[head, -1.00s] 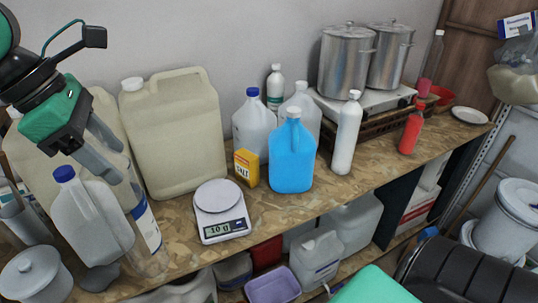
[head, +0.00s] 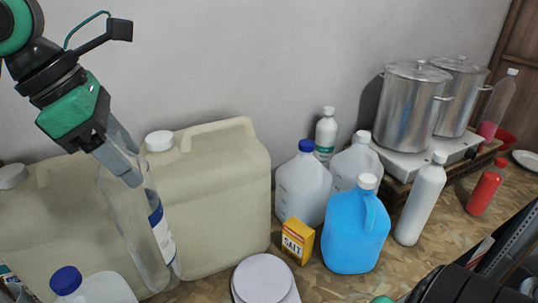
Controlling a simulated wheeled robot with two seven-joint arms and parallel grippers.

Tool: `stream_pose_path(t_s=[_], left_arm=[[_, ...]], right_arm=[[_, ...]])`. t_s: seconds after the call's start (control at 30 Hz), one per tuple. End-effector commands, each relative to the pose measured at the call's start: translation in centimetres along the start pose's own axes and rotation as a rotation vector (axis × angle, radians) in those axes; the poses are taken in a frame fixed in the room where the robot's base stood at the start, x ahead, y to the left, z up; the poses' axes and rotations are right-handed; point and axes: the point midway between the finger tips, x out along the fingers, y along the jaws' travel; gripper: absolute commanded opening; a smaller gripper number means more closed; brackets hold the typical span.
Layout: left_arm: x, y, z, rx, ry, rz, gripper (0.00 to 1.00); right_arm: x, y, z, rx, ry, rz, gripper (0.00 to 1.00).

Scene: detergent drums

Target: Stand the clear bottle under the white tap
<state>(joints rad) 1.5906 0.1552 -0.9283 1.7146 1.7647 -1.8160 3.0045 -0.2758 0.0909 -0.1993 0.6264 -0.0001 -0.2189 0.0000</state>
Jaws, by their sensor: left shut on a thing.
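My left gripper (head: 122,165) is shut on the clear bottle (head: 140,238), gripping it near its upper end. The bottle is see-through with a blue and white label, and it leans a little in the picture. It hangs in front of two big beige drums (head: 222,195). Its neck is partly hidden by the fingers. I cannot tell how far its base is from the bench. I cannot make out a white tap in this view. My right gripper is not in view.
A blue-capped jug (head: 95,290) stands below the bottle at the front left. A scale (head: 263,278), salt box (head: 297,240), blue jug (head: 355,235) and white bottle (head: 420,205) stand to the right. Steel pots (head: 410,110) are at the back.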

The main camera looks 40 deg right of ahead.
Motion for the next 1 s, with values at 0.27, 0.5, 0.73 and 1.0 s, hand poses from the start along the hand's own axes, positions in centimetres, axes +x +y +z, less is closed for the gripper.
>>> stream_pose_path(t_s=[0.27, 0.5, 0.73, 1.0], left_arm=[[1.0, 0.0, -0.5, -0.001, 0.0, -0.002, 0.25], [6.4, -0.1, -2.7, -0.002, 0.001, -0.005, 0.25], [11.8, -0.1, -5.0, -0.002, 0.001, -0.005, 0.25], [14.6, -0.1, -6.1, 0.0, 0.0, -0.001, 0.25]], right_arm=[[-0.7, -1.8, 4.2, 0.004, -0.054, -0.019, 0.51], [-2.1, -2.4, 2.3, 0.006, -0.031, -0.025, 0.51], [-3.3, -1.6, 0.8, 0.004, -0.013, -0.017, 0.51], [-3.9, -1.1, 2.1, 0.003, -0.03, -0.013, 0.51]])
